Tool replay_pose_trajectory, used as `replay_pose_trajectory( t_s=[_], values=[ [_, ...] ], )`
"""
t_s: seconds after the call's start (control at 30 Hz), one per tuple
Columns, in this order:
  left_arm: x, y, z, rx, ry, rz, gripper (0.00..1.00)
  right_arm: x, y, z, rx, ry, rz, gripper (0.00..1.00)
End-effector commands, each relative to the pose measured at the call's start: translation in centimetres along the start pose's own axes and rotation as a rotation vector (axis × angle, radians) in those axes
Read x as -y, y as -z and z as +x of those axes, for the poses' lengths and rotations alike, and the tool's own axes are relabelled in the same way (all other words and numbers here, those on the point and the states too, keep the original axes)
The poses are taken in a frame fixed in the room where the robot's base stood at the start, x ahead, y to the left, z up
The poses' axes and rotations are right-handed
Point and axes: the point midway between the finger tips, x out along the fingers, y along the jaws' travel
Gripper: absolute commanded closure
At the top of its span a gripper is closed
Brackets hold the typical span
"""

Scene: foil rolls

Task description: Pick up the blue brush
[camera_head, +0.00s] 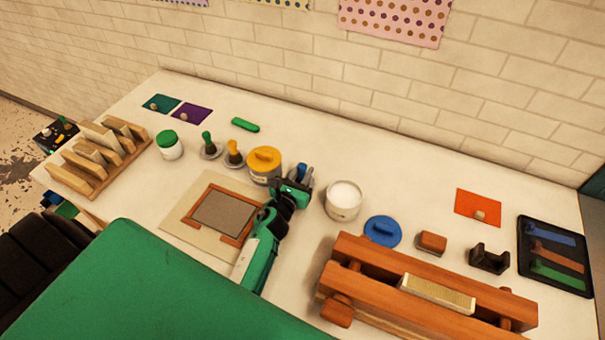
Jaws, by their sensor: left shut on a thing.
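My left gripper (298,184) is at the middle of the table, over the spot to the right of the yellow-lidded tub. It is shut on the blue brush (301,169), whose blue handle top shows between the fingers. The brush's lower part is hidden by the gripper, so I cannot tell whether it is clear of the table. A green brush (208,143) and an orange-yellow brush (234,151) stand upright on grey bases to the left. My right gripper is not in view.
The yellow-lidded tub (264,165) is close on the left and an open white tub (343,199) on the right. A framed screen (223,213) lies left of my arm. A blue lid (382,231) and a wooden press (420,285) are at right. The back edge is mostly clear.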

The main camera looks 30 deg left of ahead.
Motion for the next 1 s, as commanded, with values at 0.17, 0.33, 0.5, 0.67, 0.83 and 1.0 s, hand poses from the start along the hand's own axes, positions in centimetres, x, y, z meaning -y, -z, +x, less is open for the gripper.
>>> replay_pose_trajectory(
  t_s=[0.17,0.33,0.5,0.67,0.83,1.0],
  values=[
    [-0.1,-1.7,0.0,0.002,0.002,0.005,0.98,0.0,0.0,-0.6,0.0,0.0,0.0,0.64],
    [0.0,-4.3,0.0,0.004,0.004,0.007,0.98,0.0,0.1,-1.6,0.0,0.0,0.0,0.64],
    [0.0,-7.1,0.0,0.004,0.003,0.006,0.98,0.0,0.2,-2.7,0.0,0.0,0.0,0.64],
    [0.0,-9.7,0.0,0.005,0.003,0.006,0.98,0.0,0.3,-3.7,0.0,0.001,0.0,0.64],
    [0.0,-12.6,0.0,0.005,0.002,0.004,0.98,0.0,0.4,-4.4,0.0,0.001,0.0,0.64],
    [0.0,-15.3,0.0,0.006,0.002,0.004,0.98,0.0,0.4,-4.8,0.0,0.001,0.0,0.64]
  ],
)
